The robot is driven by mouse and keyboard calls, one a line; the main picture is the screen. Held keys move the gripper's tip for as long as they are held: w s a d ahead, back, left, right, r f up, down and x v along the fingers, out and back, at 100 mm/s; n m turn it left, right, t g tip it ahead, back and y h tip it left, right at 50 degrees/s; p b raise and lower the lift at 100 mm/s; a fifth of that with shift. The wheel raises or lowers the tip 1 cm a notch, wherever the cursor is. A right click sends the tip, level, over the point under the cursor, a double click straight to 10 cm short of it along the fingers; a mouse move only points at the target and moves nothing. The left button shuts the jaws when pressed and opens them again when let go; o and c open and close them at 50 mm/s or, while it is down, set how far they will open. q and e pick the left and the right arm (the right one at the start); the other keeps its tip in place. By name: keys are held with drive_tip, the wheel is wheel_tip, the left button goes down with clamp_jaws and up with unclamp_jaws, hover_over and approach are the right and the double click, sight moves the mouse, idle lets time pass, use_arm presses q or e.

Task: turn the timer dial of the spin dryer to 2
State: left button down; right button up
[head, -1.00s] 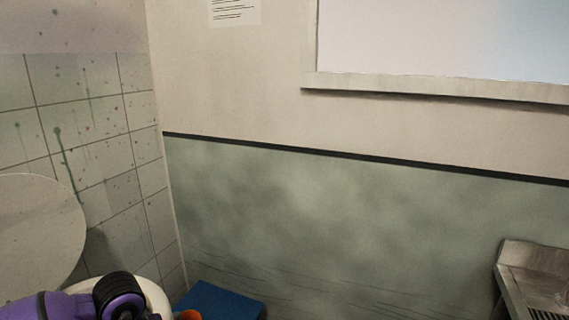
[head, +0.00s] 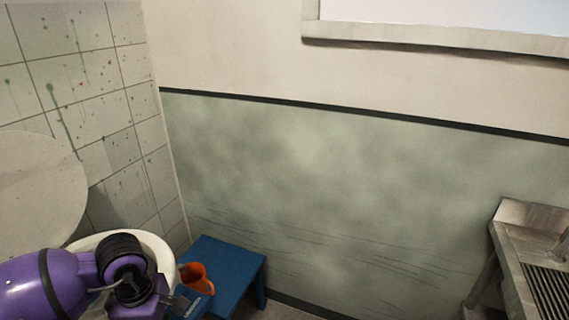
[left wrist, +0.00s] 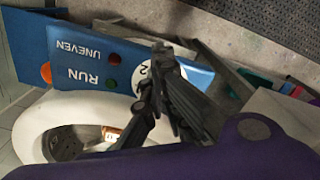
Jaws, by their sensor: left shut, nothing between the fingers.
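The spin dryer (head: 158,247) stands at the lower left of the head view, white and round, with its pale disc-shaped lid (head: 40,185) raised. In the left wrist view its blue control panel (left wrist: 82,40) reads RUN and UNEVEN, beside a green and a red light. The white timer dial face (left wrist: 190,97) carries a visible 2 (left wrist: 143,71). My left gripper (left wrist: 162,58) is shut and empty, in front of the dial face and covering its middle. I cannot tell whether the fingers touch it. In the head view my purple left arm (head: 30,288) reaches over the dryer. My right gripper is not in view.
A blue stool (head: 233,262) stands against the green wall with an orange jug (head: 194,277) near its left side. A steel sink (head: 530,215) is at the right. The dryer's round opening (left wrist: 62,140) shows in the left wrist view. The middle floor mostly lies out of frame.

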use_arm(q)
drive_tip(key=shift+s+a, duration=0.25)
drive_tip(key=shift+s, duration=0.2)
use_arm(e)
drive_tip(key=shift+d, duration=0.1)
use_arm(q)
drive_tip(key=shift+w+r, duration=0.1)
drive_tip(key=shift+r, duration=0.05)
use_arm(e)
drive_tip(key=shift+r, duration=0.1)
use_arm(q)
drive_tip(key=shift+d, duration=0.3)
drive_tip(key=shift+r, duration=0.1)
wheel_tip(320, 180, up, 6)
drive_tip(key=shift+d+f+p, duration=0.1)
drive_tip(key=shift+d+p, duration=0.05)
drive_tip(key=shift+p, duration=1.05)
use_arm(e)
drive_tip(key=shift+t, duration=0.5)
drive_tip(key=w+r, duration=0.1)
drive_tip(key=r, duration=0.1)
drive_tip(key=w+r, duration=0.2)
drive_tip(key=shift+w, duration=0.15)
